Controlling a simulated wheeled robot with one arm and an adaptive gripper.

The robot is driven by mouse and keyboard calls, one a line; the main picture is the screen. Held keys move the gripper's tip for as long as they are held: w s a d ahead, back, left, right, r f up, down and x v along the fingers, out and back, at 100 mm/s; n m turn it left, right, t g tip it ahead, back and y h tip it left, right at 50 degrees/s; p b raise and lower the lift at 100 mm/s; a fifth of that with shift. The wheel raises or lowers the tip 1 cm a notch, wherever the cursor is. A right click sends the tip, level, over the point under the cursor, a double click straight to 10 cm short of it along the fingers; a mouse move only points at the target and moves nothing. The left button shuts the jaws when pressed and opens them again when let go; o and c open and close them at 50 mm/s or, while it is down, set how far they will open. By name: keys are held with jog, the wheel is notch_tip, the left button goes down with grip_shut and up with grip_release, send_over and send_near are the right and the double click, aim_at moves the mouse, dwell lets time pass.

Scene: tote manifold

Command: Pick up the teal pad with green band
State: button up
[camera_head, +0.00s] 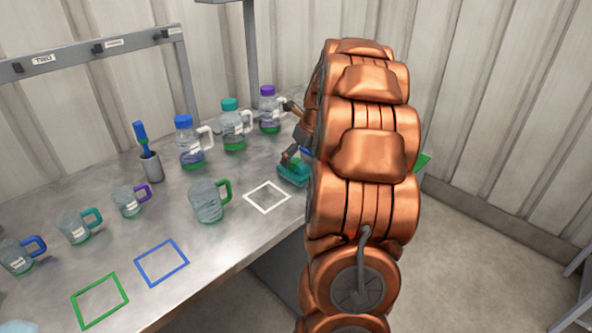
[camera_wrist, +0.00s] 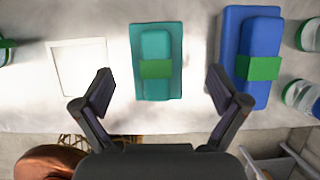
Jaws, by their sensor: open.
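The teal pad with the green band (camera_wrist: 154,47) lies flat on the metal table in the wrist view, straight ahead of my gripper. In the head view the teal pad (camera_head: 293,171) shows just left of my arm, partly hidden by my gripper and arm.
A blue pad with a green band (camera_wrist: 233,68) lies close on the right in the wrist view, near the right finger. A white square outline (camera_wrist: 79,68) is on the left. Bottles with blue (camera_head: 184,121), teal and purple caps and several handled jars stand on the table.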

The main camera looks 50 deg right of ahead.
aim_at(296, 161)
jog(key=x, duration=0.5)
jog(key=shift+s+a+p, duration=0.1)
jog(key=shift+a+p, duration=0.1)
jog(key=shift+p, duration=0.2)
jog(key=shift+c, duration=0.2)
jog(key=c, duration=1.2)
